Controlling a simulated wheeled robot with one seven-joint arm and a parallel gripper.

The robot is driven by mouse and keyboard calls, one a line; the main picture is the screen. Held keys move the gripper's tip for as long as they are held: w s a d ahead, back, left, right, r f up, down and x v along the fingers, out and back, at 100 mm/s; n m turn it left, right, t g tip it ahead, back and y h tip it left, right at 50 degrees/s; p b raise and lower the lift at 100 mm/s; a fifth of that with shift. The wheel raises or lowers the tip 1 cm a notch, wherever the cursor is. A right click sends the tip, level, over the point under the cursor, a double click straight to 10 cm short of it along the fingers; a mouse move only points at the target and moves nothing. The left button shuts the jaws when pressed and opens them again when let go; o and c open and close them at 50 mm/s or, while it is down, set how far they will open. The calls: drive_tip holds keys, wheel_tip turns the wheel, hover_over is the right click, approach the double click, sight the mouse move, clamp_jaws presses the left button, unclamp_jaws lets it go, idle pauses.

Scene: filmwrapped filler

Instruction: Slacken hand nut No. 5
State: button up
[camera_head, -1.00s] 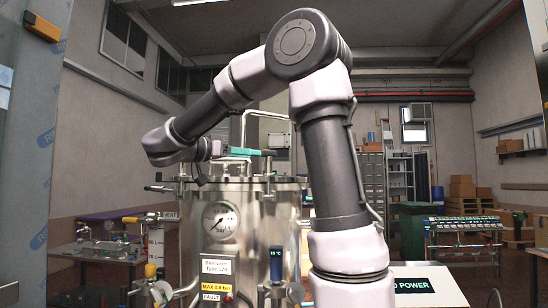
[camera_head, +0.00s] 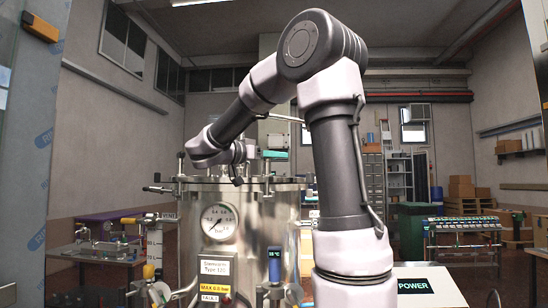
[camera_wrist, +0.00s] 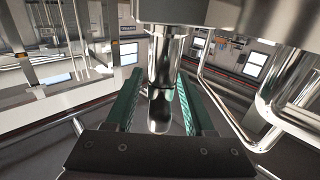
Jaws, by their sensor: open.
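The steel vessel (camera_head: 250,205) stands left of centre in the head view, with upright clamp bolts and nuts around its lid. One bolt with a dark top (camera_head: 181,160) shows at the lid's left edge. In the wrist view my gripper (camera_wrist: 160,74) is open. A shiny metal stem with a rounded end (camera_wrist: 160,108) shows between the two fingers, below a larger chrome piece (camera_wrist: 172,12). I cannot tell whether the fingers touch it, and no number 5 is readable.
A pressure gauge (camera_head: 220,222) and yellow label (camera_head: 203,283) are on the vessel's front. A bent steel pipe (camera_wrist: 222,105) runs close right of the fingers in the wrist view. A POWER panel (camera_head: 414,285) is at lower right, a bench (camera_head: 100,253) at left.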

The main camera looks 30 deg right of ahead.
clamp_jaws()
